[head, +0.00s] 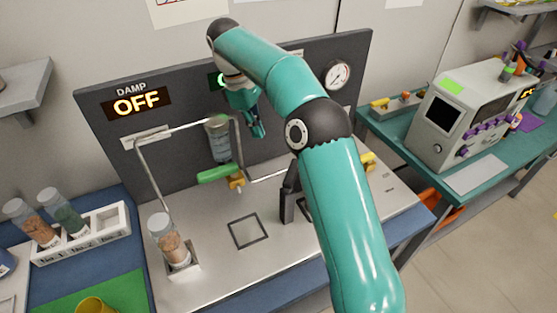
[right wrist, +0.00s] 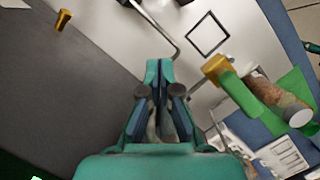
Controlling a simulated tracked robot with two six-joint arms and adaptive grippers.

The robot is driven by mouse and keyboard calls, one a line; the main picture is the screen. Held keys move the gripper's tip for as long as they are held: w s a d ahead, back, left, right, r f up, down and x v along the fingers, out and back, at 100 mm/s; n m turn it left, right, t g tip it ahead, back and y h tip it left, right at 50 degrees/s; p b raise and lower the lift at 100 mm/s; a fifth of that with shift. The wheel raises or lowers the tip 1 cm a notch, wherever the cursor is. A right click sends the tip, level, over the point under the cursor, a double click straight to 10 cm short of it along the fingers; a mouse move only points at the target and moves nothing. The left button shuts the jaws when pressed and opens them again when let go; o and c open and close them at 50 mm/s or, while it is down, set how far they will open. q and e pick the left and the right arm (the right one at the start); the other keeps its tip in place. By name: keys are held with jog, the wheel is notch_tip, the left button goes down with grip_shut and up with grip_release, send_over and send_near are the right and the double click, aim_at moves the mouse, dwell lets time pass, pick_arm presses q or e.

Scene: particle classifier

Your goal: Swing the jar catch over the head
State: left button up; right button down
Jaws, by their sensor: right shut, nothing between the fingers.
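My right gripper (head: 258,131) is shut and empty, pointing down in front of the dark panel; its closed fingers also show in the right wrist view (right wrist: 159,72). Just left of it in the head view is a clear upright vessel (head: 218,143), seemingly the head. Below this is a green handle (head: 213,174) with a brass fitting (head: 237,182); the handle also shows in the right wrist view (right wrist: 241,94). I cannot tell surely whether it is the jar catch. The gripper appears apart from it. A jar of brown grains (head: 168,240) stands at the front left. My left gripper is out of view.
A bent metal tube (head: 152,180) rises left of the vessel. The panel (head: 100,130) behind carries an OFF display (head: 137,104) and a gauge (head: 338,74). A white rack (head: 85,238) holds two more jars at left. The steel top's square outline (head: 248,231) is clear.

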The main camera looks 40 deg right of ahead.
aim_at(292, 175)
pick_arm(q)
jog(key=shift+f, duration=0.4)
pick_arm(e)
jog(key=s+d+f, duration=0.3)
jog(key=s+f, duration=0.2)
jog(key=f, duration=0.3)
jog(key=shift+s+f, duration=0.25)
jog(key=shift+s, duration=0.1)
pick_arm(q)
jog(key=shift+b, duration=0.3)
pick_arm(e)
jog(key=shift+s+a, duration=0.1)
jog(key=shift+d, duration=0.2)
